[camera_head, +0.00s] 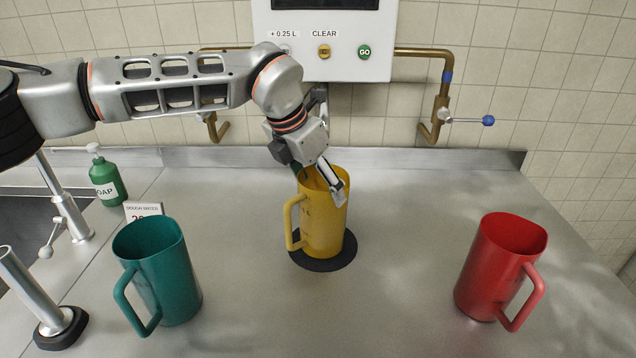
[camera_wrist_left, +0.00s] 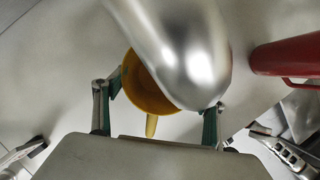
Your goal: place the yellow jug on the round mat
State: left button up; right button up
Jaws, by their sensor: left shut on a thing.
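The yellow jug (camera_head: 322,222) stands upright over the dark round mat (camera_head: 345,262), its base within the mat's edge. It looks to rest on the mat, though I cannot tell for sure that they touch. Its handle points left. My left gripper (camera_head: 320,184) reaches down from above and is shut on the jug near its rim. In the left wrist view the fingers (camera_wrist_left: 158,112) are on either side of the yellow jug (camera_wrist_left: 146,92), and a shiny metal spout (camera_wrist_left: 185,45) hides part of its opening. My right gripper does not show.
A teal jug (camera_head: 162,275) stands at front left and a red jug (camera_head: 497,268) at right. A green soap bottle (camera_head: 106,180), a small sign and a tap are at left by the sink. A dispenser panel (camera_head: 340,45) with brass pipes hangs behind. The counter between the yellow and red jugs is clear.

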pick_arm(q)
jog(key=shift+f, duration=0.1)
jog(key=o, duration=1.5)
jog(key=shift+o, duration=0.2)
jog(key=v, duration=1.2)
jog(key=shift+b, duration=0.4)
